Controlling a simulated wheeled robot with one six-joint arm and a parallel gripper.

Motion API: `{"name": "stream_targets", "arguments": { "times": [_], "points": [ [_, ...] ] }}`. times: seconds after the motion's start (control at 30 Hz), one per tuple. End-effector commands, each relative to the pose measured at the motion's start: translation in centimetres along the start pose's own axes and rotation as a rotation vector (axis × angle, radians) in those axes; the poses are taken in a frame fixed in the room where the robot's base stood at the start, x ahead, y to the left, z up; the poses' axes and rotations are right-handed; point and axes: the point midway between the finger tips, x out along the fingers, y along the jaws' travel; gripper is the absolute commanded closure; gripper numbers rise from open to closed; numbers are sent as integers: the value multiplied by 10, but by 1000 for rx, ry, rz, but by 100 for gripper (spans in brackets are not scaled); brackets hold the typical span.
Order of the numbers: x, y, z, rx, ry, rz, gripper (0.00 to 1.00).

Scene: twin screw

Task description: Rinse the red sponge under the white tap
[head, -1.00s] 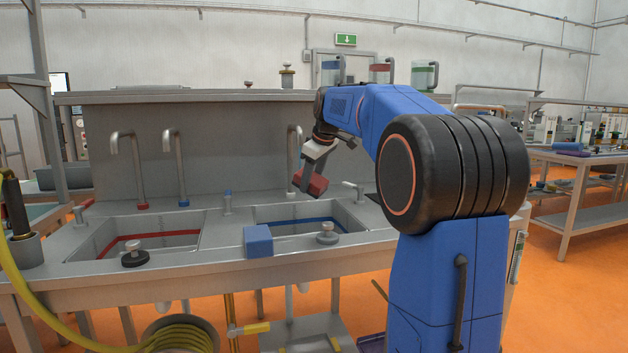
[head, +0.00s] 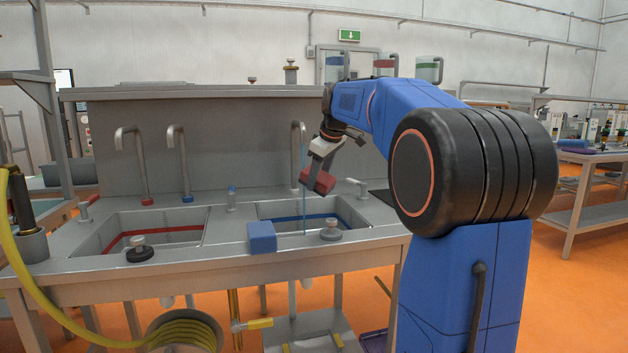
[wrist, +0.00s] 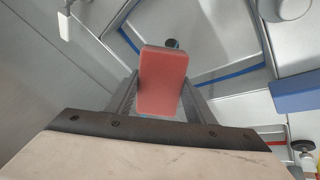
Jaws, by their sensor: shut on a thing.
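The red sponge (head: 320,182) is held in my gripper (head: 317,176), tilted, above the blue-lined right basin (head: 330,217). In the wrist view the sponge (wrist: 163,82) sits between the two fingers of my gripper (wrist: 160,95), which is shut on it. The tap with the white base (head: 298,150) stands behind that basin. A thin blue stream of water (head: 304,205) falls from its spout into the basin.
A blue block (head: 262,236) sits on the front edge between the basins. Drain plugs (head: 330,230) stand along the front. The red-lined left basin (head: 140,238) has two more taps behind it, red-based (head: 138,165) and blue-based (head: 181,163). A lever (head: 357,187) stands right of the right basin.

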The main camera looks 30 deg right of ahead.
Motion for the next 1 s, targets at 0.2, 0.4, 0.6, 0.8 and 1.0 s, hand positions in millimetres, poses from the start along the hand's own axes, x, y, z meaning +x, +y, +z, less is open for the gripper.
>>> {"name": "stream_targets", "arguments": {
  "times": [0.2, 0.4, 0.6, 0.8, 1.0],
  "points": [
    [-8, -7, 11, 0, 1, 0, 69],
    [-13, -13, 20, -1, 0, 0, 69],
    [-19, -19, 30, 0, 0, 0, 69],
    [-25, -24, 39, 0, 1, 1, 69],
    [-27, -27, 42, 0, 0, 0, 69]
  ]
}}
